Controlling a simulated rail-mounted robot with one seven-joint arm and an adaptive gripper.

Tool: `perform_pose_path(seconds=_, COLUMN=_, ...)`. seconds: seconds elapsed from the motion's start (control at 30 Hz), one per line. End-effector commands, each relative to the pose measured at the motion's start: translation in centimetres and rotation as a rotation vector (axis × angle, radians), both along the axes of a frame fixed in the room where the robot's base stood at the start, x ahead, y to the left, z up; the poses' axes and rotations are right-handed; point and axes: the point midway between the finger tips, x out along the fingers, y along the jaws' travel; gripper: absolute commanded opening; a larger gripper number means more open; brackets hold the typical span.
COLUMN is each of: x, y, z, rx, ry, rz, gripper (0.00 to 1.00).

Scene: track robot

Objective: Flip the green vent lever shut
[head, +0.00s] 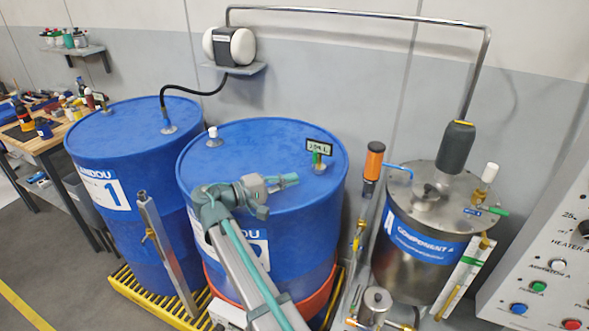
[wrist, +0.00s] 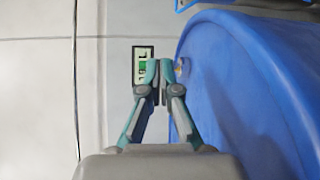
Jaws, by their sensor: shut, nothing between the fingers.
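A small green lever-like handle (head: 497,211) sticks out at the right rim of the steel component A tank (head: 405,262), beside a small blue tag. Another small green piece (head: 317,158) stands upright in front of the display on drum 2; it also shows in the wrist view (wrist: 143,66). I cannot tell for sure which is the vent lever. My gripper (head: 290,180) is over the top of drum 2, left of the display and apart from it. In the wrist view the fingertips (wrist: 160,70) are together and empty, beside the display.
Blue drum 2 (head: 245,140) stands beside blue drum 1 (head: 120,125). A small display (head: 319,147) sits near drum 2's right rim. A control panel (head: 550,255) is at far right.

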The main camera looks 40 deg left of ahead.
Motion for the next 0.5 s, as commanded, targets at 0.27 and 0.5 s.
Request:
perform_pose_path(seconds=0.27, x=-3.7, y=4.7, z=0.6, rx=0.055, ry=-0.043, rz=0.068, gripper=0.00)
perform_pose_path(seconds=0.5, x=-3.9, y=4.9, z=0.7, rx=0.060, ry=-0.045, rz=0.073, gripper=0.00)
